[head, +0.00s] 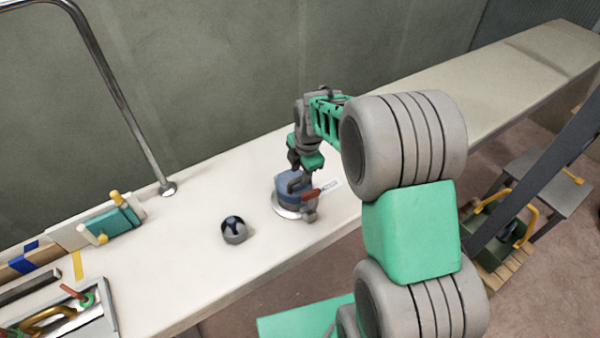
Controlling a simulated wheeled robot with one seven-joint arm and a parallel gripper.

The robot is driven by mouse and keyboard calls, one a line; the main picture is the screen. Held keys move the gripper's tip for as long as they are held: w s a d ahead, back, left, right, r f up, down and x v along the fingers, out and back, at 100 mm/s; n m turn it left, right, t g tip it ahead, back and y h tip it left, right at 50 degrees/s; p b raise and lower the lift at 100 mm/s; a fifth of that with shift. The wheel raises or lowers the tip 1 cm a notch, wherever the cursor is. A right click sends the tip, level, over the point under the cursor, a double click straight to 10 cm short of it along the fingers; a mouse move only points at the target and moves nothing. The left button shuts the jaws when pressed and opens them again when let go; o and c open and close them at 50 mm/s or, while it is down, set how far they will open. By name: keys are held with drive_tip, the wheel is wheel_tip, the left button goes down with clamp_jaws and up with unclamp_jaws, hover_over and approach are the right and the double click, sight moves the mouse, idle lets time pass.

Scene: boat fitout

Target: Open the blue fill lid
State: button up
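The blue fill lid (287,192) sits on a round pale base (284,213) on the bench, near the middle of the head view. My gripper (301,182) points down over the lid's right part, its dark fingers at or just above a dark grey handle-like piece there. The fingertips are small and partly hidden, so I cannot tell whether they touch or grip it. A red piece (311,195) and a small white tag (331,187) are at the lid's right side.
A dark ball-like object (234,230) stands left of the lid. A metal rail (125,110) rises from the bench farther left. A teal block (112,222) and a tool tray (105,318) are at the left. The bench (470,115) is clear to the right.

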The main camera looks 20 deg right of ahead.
drive_tip(key=shift+w+f, duration=0.2)
drive_tip(key=shift+f, duration=0.8)
clamp_jaws()
idle(0.7)
